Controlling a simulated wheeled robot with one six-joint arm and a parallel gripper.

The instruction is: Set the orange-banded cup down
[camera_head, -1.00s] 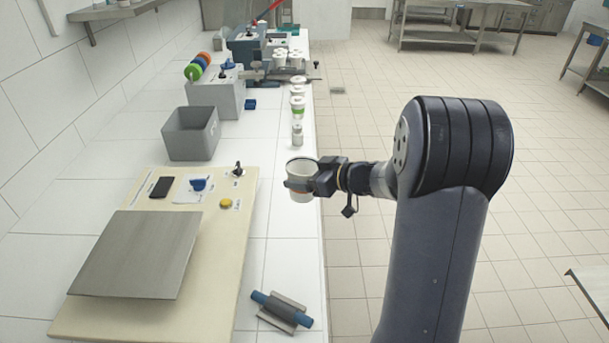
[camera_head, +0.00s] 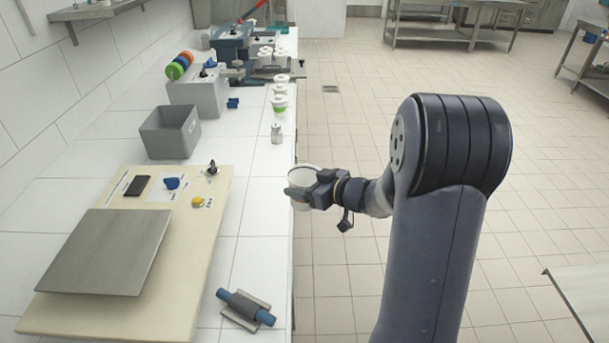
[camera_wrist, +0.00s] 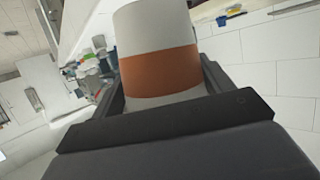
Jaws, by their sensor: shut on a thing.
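The orange-banded cup (camera_head: 301,176) is white and open at the top, and stands about upright in my gripper (camera_head: 303,192). The gripper is shut around its side. In the wrist view the cup (camera_wrist: 158,25) shows its wide orange band between the two fingers. In the head view the band is mostly hidden by the fingers. The cup is at the right edge of the white counter (camera_head: 262,200). I cannot tell how high it is above the counter or whether its base is over the edge.
A small jar (camera_head: 277,134) and a green-banded cup (camera_head: 279,104) stand further back along the counter edge. A grey bin (camera_head: 170,132) and a cream board (camera_head: 200,215) with a metal plate (camera_head: 105,250) are to the left. A blue-handled roller (camera_head: 246,308) lies in front. Bare counter lies between board and edge.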

